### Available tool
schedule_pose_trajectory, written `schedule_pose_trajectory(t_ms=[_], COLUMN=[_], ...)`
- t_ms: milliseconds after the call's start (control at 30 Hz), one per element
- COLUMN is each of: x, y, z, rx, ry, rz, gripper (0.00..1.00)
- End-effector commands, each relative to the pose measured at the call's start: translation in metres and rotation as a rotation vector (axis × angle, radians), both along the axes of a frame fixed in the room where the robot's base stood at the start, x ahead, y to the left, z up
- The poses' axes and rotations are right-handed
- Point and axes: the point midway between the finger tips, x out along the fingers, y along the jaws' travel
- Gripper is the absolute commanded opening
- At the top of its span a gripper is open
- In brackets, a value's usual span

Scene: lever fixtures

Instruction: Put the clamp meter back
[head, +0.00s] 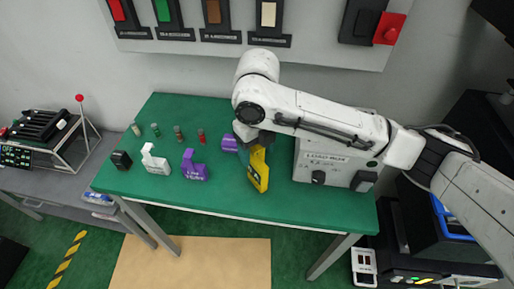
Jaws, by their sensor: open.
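The yellow clamp meter (258,171) is on the green bench (180,108), right of the middle, with its dark part facing the front. My gripper (247,142) is right at its upper end, pointing down. The jaws are open; the fingers are partly hidden, and I cannot tell whether they touch the meter. A purple piece (229,143) shows just left of my gripper, partly hidden behind it. I cannot tell whether the meter stands or leans.
A purple labelled holder (193,167), a white holder (155,160) and a small black block (121,159) stand to the left. Several small cylinders (178,133) stand behind them. A grey load box (335,165) is close on the right. The front middle of the bench is clear.

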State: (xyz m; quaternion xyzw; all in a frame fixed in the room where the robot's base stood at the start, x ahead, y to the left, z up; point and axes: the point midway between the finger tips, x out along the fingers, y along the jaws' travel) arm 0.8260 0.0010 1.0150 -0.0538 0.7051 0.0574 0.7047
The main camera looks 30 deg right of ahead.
Motion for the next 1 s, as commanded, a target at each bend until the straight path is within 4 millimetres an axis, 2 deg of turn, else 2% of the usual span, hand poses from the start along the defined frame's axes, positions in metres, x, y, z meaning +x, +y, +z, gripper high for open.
schedule_pose_trajectory(t_ms=[167,333,800,1000], x=[0.000,0.001,0.001,0.001], y=[0.000,0.000,-0.001,-0.001], z=[0.001,0.013,0.103,0.121], rx=[0.000,-0.001,-0.002,-0.002], ry=[0.000,-0.003,-0.003,-0.002], rz=[0.000,0.000,0.001,-0.001], gripper=[0.65,0.65,0.65,0.65])
